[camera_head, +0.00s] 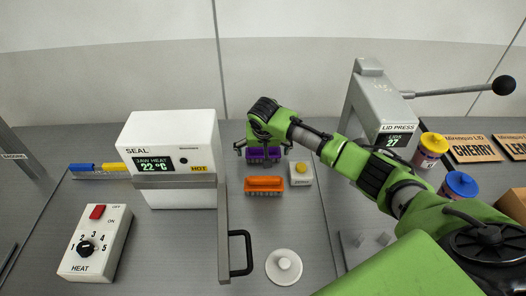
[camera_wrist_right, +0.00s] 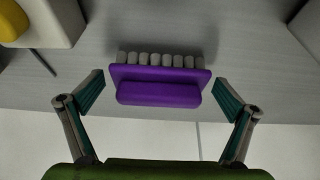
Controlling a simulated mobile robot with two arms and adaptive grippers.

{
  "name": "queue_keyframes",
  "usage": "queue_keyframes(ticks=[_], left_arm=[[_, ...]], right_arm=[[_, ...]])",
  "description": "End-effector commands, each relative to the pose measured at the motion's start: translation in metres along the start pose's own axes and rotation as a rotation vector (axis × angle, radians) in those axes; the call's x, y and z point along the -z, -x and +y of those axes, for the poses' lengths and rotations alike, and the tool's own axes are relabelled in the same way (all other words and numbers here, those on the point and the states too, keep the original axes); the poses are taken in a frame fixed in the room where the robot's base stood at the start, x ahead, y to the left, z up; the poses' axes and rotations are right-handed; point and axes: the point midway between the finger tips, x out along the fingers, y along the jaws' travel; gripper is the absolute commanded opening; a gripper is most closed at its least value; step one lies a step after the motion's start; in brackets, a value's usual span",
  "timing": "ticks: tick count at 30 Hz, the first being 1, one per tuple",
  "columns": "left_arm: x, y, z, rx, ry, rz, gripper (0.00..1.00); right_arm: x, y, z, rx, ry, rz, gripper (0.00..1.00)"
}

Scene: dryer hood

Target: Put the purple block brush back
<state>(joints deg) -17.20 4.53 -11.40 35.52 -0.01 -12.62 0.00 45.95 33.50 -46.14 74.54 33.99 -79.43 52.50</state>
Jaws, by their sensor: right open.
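The purple block brush (camera_wrist_right: 160,86) lies on the grey bench in the right wrist view, with its row of pale bristle tufts toward the top of the picture. In the head view the brush (camera_head: 262,153) shows under my right gripper, partly covered by it. My right gripper (camera_wrist_right: 162,92) is open, with one finger on each side of the brush and a visible gap at both sides. In the head view my right gripper (camera_head: 262,150) is at the back of the bench. My left gripper is in neither view.
A round white lid (camera_head: 284,267) lies in front.

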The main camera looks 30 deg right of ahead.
Motion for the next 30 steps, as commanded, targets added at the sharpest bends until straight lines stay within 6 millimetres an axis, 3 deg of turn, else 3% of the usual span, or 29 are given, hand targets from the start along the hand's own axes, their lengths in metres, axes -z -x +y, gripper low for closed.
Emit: queue_keyframes(ticks=[5, 24, 27, 30], left_arm=[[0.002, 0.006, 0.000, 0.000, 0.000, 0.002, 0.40], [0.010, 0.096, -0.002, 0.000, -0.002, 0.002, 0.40], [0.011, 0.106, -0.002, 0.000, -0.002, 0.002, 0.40], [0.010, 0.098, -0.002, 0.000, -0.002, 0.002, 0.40]], right_arm=[[0.003, 0.009, 0.000, 0.000, 0.000, 0.000, 1.00], [0.004, 0.087, -0.001, 0.002, 0.001, 0.000, 1.00], [0.004, 0.101, 0.000, 0.001, 0.000, 0.001, 1.00], [0.002, 0.109, -0.001, 0.002, 0.000, 0.002, 1.00]])
